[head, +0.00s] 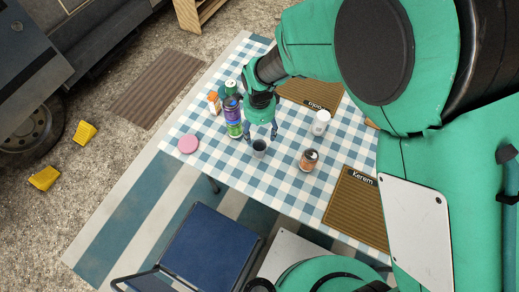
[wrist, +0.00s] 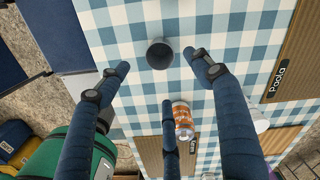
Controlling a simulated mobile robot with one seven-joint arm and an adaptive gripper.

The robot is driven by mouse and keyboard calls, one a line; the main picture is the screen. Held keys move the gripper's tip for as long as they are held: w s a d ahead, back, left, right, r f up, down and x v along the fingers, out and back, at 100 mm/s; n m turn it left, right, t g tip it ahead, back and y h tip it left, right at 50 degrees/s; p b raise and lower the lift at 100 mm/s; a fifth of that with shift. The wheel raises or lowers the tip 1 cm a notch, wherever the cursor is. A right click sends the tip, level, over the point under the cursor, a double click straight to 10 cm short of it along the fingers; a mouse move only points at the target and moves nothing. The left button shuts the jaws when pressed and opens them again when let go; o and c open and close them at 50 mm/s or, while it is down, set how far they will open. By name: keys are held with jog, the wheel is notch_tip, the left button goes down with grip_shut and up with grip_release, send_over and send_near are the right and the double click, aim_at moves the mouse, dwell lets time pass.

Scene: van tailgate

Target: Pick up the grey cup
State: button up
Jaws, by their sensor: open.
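The grey cup (head: 260,148) stands on the blue-and-white checked tablecloth, near the table's front edge. In the wrist view the dark grey cup (wrist: 160,54) shows its open mouth, at the upper middle. My gripper (head: 261,134) is open and empty, just above and behind the cup in the head view. In the wrist view my gripper (wrist: 156,64) has its two outer fingertips on either side of the cup and a third finger below it. The fingers look apart from the cup.
A tall purple-and-green can (head: 234,120) and an orange bottle (head: 213,103) stand left of my gripper. A pink disc (head: 188,144) lies further left. A blue chair (head: 210,245) is in front.

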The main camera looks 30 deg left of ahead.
jog(key=b, duration=0.2)
send_near(259, 149)
jog(key=shift+s+d+f, duration=0.3)
jog(key=shift+s+d, duration=0.3)
jog(key=shift+s, duration=0.25)
jog(key=shift+f+b, duration=0.75)
jog(key=shift+f, duration=1.85)
jog(key=shift+c, duration=0.5)
jog(key=c, duration=1)
